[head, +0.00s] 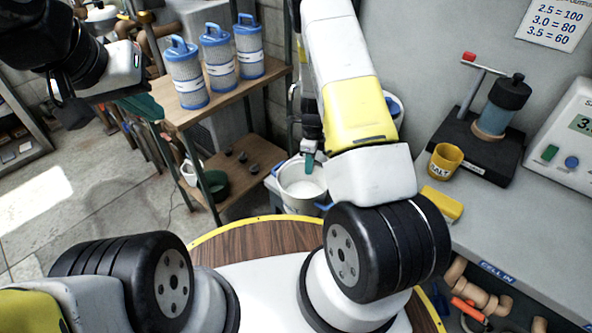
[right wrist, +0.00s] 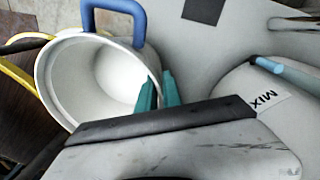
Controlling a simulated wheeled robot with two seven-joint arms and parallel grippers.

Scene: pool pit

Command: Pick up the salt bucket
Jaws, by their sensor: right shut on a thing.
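The salt bucket is a white round pail (head: 302,193) with white contents, low in the middle of the head view. It also shows in the right wrist view (right wrist: 62,95), tilted in the picture, with a blue handle at its rim. My right gripper (head: 309,161) reaches down to the bucket's rim. In the right wrist view its teal fingers (right wrist: 159,92) are shut on the bucket's wall, one inside and one outside. My left gripper (head: 145,103) is at the upper left, away from the bucket; its finger gap is hidden.
A wooden shelf (head: 232,88) with several blue filter cartridges stands left of the bucket. A grey bench (head: 518,217) on the right holds a yellow SALT cup (head: 445,161) and a scale. A container marked MIX (right wrist: 272,97) is close to my right gripper. Open floor lies left.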

